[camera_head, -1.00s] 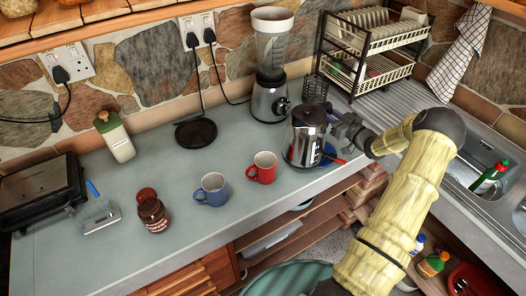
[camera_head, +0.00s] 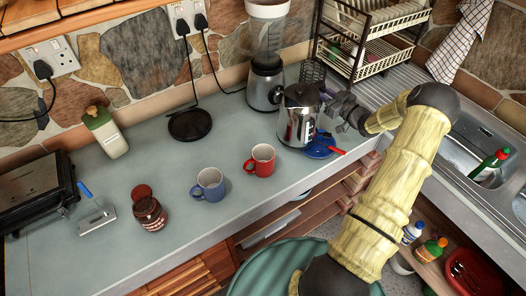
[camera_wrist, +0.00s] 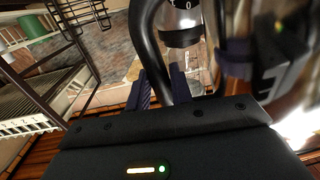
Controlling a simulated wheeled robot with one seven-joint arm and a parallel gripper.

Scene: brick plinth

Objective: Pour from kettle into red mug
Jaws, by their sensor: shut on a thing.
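The kettle (camera_head: 296,118) is shiny metal with a black handle. It is upright, to the right of and behind the red mug in the head view, apart from it. My gripper (camera_head: 338,108) is at the kettle's right side, shut on its handle (camera_wrist: 150,45). The wrist view shows the fingers (camera_wrist: 161,88) around the black handle, with the kettle's body (camera_wrist: 268,65) close on the right. Whether the kettle's base clears the counter is hard to tell. The red mug (camera_head: 259,161) stands upright on the counter near the front edge; its inside looks pale.
A blue mug (camera_head: 208,186) stands left of the red mug. A blue dish (camera_head: 318,150) with a red-handled utensil lies beside the kettle. A blender (camera_head: 266,75) and a dish rack (camera_head: 375,45) stand behind. A round black base (camera_head: 191,126) and brown jar (camera_head: 149,211) are left.

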